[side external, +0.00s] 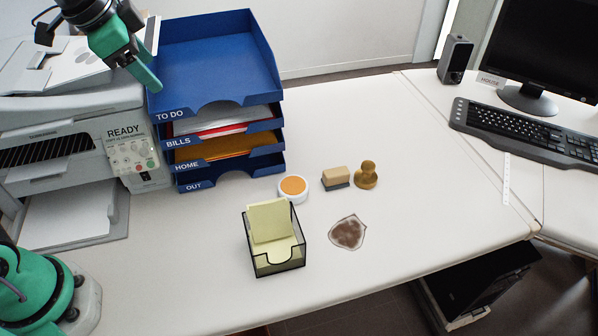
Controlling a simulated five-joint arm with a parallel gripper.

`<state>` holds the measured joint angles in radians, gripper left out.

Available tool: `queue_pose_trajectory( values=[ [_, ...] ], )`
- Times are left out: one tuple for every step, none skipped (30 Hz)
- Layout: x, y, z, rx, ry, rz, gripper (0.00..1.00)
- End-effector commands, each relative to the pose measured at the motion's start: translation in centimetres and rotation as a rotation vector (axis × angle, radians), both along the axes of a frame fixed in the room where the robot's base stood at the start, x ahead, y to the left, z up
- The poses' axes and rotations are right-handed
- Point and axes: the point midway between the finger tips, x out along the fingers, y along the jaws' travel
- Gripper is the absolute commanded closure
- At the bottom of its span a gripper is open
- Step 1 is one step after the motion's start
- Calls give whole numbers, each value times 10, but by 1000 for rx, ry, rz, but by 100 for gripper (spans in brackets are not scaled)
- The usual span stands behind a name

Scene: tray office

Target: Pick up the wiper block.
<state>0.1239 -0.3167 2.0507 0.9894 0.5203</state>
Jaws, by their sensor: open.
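The wiper block (336,177) is a small tan block with a dark blue-grey underside. It lies on the desk right of centre, between a round white dish and a brass-coloured stamp. My gripper (150,80) is at the upper left, in front of the printer and the blue letter trays, high above the desk. It is open and holds nothing that I can see. It is well apart from the wiper block, up and to the left. One finger shows clearly; the other is hard to make out.
The stamp (366,175) stands close to the block's right. The orange-filled dish (293,188) is on its left. Stacked blue trays (262,62) and a printer (85,130) stand left.

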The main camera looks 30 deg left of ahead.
Motion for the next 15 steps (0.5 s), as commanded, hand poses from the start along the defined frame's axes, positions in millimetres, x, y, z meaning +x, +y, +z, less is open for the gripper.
queue_pose_trajectory(
  values=[
    [12,-6,2,18,7,-52,40],
    [19,-10,3,29,8,-84,40],
    [28,-14,5,44,12,-125,40],
    [35,-18,6,56,15,-158,40],
    [41,-22,6,67,16,-190,40],
    [50,-26,7,82,19,-233,40],
    [57,-30,8,93,21,-265,40],
    [63,-34,8,104,23,-297,40],
    [72,-40,8,118,25,-341,40],
    [78,-44,7,129,27,-374,40],
    [85,-48,7,140,28,-405,40],
    [93,-54,6,153,30,-449,40],
    [99,-58,5,164,32,-481,40],
    [106,-63,4,174,33,-514,40],
    [114,-69,3,188,36,-557,40]
  ],
)
